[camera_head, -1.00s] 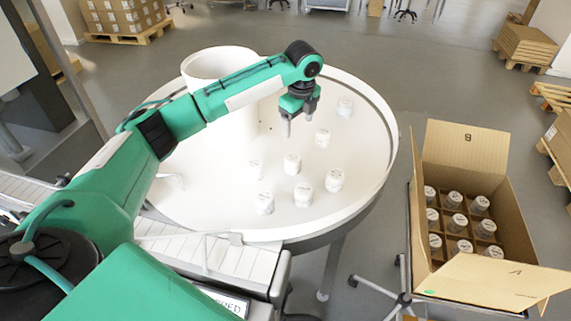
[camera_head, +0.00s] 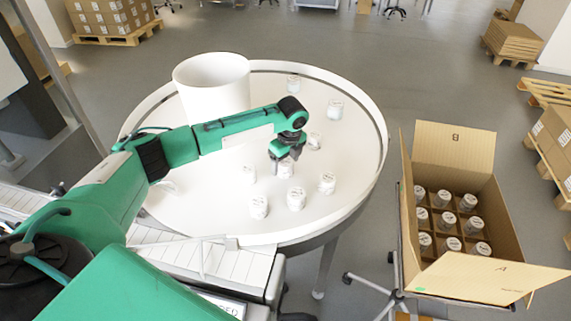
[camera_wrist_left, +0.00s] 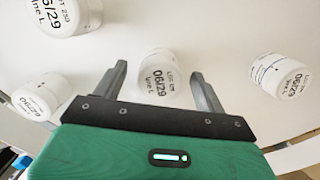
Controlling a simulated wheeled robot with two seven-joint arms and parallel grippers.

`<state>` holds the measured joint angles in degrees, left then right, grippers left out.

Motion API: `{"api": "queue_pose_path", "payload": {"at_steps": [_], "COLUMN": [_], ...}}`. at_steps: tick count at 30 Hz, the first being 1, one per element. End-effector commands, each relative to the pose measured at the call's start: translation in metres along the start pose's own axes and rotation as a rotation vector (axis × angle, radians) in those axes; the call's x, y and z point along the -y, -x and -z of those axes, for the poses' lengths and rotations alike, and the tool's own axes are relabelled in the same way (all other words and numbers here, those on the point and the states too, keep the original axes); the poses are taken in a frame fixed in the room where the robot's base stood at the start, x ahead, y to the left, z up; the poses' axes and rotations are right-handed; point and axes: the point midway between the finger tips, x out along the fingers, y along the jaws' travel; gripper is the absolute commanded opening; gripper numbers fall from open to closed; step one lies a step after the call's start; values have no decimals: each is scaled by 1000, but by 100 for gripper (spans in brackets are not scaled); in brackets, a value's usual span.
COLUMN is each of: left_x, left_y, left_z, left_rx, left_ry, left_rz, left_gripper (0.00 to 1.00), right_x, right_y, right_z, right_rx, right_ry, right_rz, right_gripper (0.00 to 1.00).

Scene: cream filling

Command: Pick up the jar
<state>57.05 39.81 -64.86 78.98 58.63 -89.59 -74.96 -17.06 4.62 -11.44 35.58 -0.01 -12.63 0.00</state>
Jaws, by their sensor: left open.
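Several white jars with printed lids stand apart on a round white table (camera_head: 225,222). My left gripper (camera_head: 286,160) is over the middle of the table, open, fingers pointing down at one jar (camera_head: 285,169). In the left wrist view that jar (camera_wrist_left: 165,78) shows between the two spread fingers of the gripper (camera_wrist_left: 158,70), with a gap on both sides. Its lid print includes "06/29". Other jars show to the left (camera_wrist_left: 40,95), upper left (camera_wrist_left: 68,15) and right (camera_wrist_left: 280,75) there. My right gripper is not in view.
A white cylinder (camera_head: 212,85) stands at the table's back left. The table has a raised rim (camera_head: 383,150). An open cardboard box (camera_head: 455,150) with dividers and several jars stands to the right. A slatted conveyor (camera_head: 215,262) lies at the front.

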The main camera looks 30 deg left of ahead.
Motion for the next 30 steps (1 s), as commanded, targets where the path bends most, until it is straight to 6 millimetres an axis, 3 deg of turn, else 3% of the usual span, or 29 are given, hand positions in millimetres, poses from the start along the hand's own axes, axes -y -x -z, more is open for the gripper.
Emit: {"api": "queue_pose_path", "payload": {"at_steps": [6, 12, 20, 30], "left_x": [0, 0, 0, 1], "left_y": [-20, -21, -21, -18], "left_z": [0, 0, 0, 0], "left_rx": [1, 1, 1, 1], "left_ry": [-1, -1, -1, 0], "left_rz": [0, 1, 1, 3], "left_gripper": [72, 72, 23, 22], "right_x": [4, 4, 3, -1], "right_y": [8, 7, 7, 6], "right_z": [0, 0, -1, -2], "right_rx": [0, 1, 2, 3], "right_ry": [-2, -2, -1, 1], "right_rz": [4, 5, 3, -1], "right_gripper": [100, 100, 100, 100]}}
